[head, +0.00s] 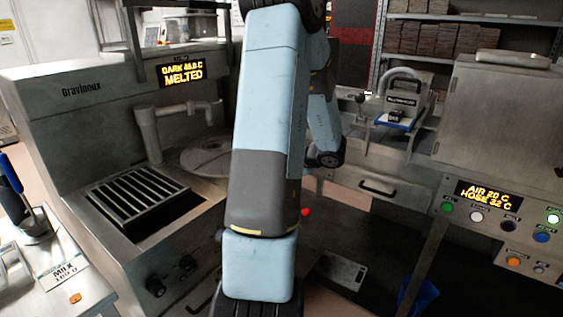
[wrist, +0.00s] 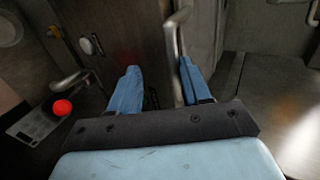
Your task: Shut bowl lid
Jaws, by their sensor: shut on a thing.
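A round grey metal cover (head: 205,160), which looks like the bowl lid, is on the machine marked Gravinoux, partly hidden behind my arm. I cannot tell how far it is open. My gripper is hidden in the head view. In the wrist view my gripper (wrist: 160,68) has its two blue fingers on either side of a pale metal bar handle (wrist: 174,42). The bar runs down between the fingers, close to the right one. What the handle belongs to is not clear.
A red knob (head: 305,211) stands right of my arm and also shows in the wrist view (wrist: 62,108). A slotted grate (head: 140,200) is at the machine's front. A control panel (head: 500,225) stands right. A milk jug (head: 32,215) is far left.

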